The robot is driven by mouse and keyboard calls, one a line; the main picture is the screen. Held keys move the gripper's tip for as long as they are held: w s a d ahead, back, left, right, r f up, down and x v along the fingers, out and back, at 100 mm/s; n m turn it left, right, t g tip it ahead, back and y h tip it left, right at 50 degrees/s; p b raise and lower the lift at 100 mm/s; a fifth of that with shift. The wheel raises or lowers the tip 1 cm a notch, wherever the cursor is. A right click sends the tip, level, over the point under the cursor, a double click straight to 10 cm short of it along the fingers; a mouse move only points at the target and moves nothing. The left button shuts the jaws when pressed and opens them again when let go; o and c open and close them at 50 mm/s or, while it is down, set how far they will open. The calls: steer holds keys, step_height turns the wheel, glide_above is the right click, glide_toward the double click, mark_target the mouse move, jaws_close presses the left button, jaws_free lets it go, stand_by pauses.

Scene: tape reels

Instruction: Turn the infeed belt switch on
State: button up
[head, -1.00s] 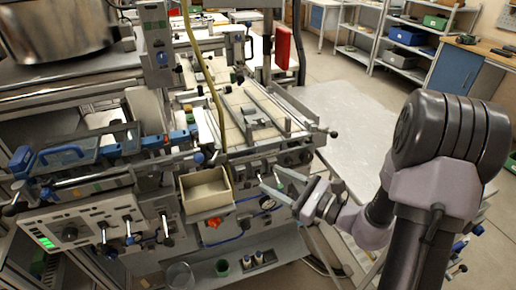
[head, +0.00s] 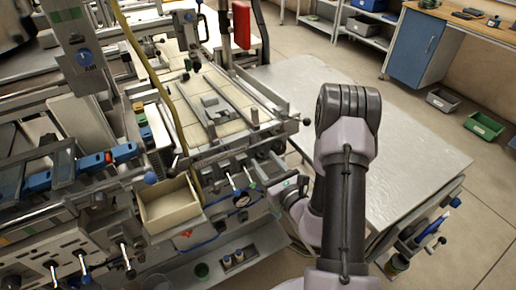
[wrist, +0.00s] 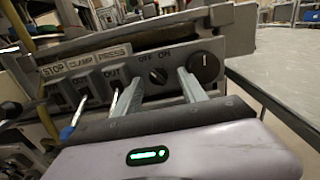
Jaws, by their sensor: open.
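In the wrist view, a small dark rotary switch (wrist: 157,76) sits under the words OFF and ON on a grey panel (wrist: 232,55). Its name is not readable, and I cannot tell its setting for sure. My gripper (wrist: 161,84) is open and empty, its two grey fingers pointing at the panel on either side of the switch. I cannot tell how much gap remains. In the head view my gripper (head: 284,184) is by the front of the machine, partly hidden by my arm; the switch is not clearly visible there.
A larger black knob (wrist: 206,67) with a white mark is right of the switch, close to the right finger. STOP, CLAMP and PRESS labels (wrist: 84,62) are to the left. A beige bin (head: 168,208) stands left of my gripper. A bare grey table (head: 410,150) is at right.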

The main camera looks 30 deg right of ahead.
steer(key=shift+w+a, duration=0.1)
steer(key=shift+w, duration=0.3)
steer(key=shift+r, duration=0.1)
jaws_close()
